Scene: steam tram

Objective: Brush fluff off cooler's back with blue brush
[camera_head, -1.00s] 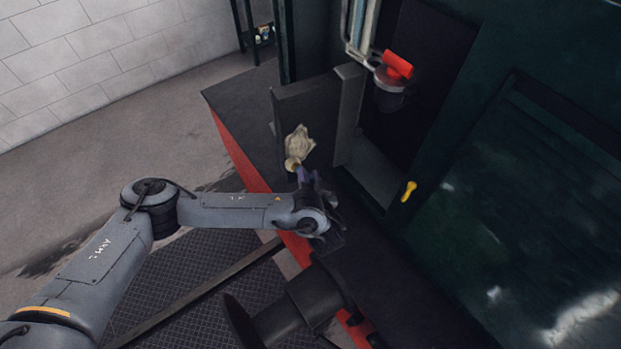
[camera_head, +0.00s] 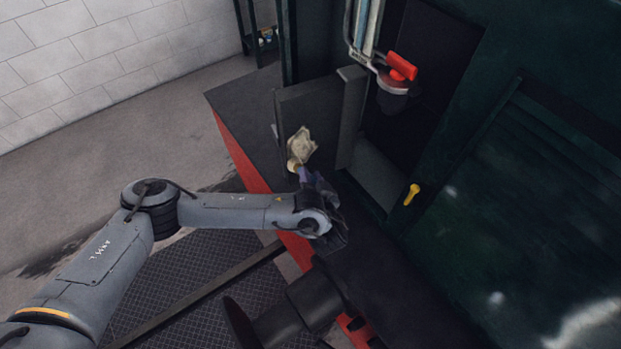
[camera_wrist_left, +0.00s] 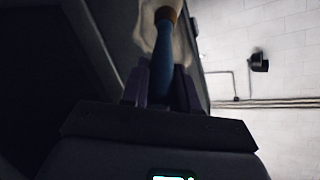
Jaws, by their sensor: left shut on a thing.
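My left gripper (camera_head: 304,178) is shut on the blue brush, whose blue handle (camera_wrist_left: 163,55) shows between the fingers in the left wrist view. The handle ends in a brown-orange collar (camera_wrist_left: 166,13); the bristles are not clear. In the head view the brush's yellowish collar (camera_head: 293,164) is at the lower edge of a pale, ragged clump (camera_head: 301,146), which looks like the fluff. The clump overlaps a dark grey upright panel (camera_head: 312,105), probably the cooler's back. I cannot tell whether the bristles touch it. The right gripper is out of view.
A dark tram body (camera_head: 540,190) with a yellow handle (camera_head: 412,194) stands to the right. A red-handled thing (camera_head: 402,66) is above the grey panel, to its right. A black buffer (camera_head: 312,300) juts out below my left gripper. Open floor (camera_head: 110,150) lies to the left.

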